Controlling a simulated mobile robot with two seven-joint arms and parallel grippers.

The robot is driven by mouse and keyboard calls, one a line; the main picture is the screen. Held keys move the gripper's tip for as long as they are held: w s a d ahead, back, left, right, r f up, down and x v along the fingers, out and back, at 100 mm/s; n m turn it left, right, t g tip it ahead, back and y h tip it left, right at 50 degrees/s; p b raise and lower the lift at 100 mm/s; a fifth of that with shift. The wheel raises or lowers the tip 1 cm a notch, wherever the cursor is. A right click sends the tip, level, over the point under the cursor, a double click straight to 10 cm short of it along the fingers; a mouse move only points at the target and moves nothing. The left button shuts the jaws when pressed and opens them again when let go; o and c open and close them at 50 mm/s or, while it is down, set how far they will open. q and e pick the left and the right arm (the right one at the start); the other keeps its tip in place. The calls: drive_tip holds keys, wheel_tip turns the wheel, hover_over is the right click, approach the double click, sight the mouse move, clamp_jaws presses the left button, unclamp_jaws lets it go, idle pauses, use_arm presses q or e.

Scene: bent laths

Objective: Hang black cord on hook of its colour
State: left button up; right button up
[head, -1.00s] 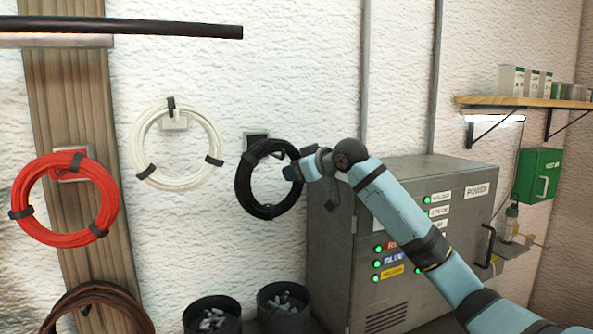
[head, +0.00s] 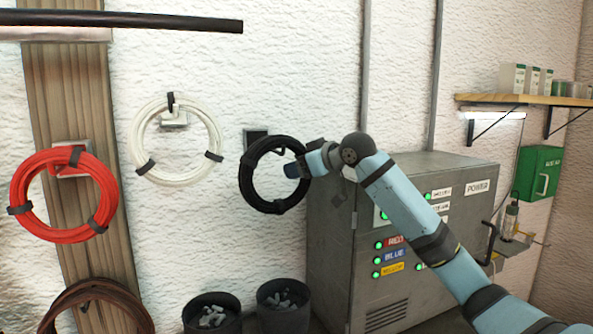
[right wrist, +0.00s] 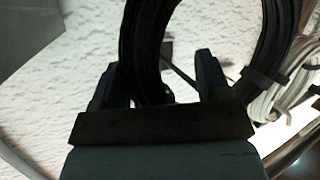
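The black cord (head: 249,195) is a tied coil in front of the wall, just below and overlapping a dark hook plate (head: 255,138). The hook itself is mostly hidden in the head view, and I cannot tell if the coil rests on it. My right gripper (head: 294,170) is at the coil's right side. In the right wrist view my right gripper (right wrist: 163,70) has its fingers wide apart, one on each side of a strand of the black cord (right wrist: 146,45). A gap shows between strand and right finger. My left gripper is not in view.
A white coil (head: 214,138) and a red coil (head: 22,190) hang on hooks to the left. A brown coil (head: 70,295) hangs lower. A grey power cabinet (head: 340,250) stands close by on the right, behind my arm. Two dark bins (head: 283,318) stand below.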

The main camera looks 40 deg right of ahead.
drive_tip(key=b+v, duration=0.3)
drive_tip(key=v, duration=0.9)
drive_tip(key=shift+b, duration=0.35)
drive_tip(key=shift+f, duration=0.1)
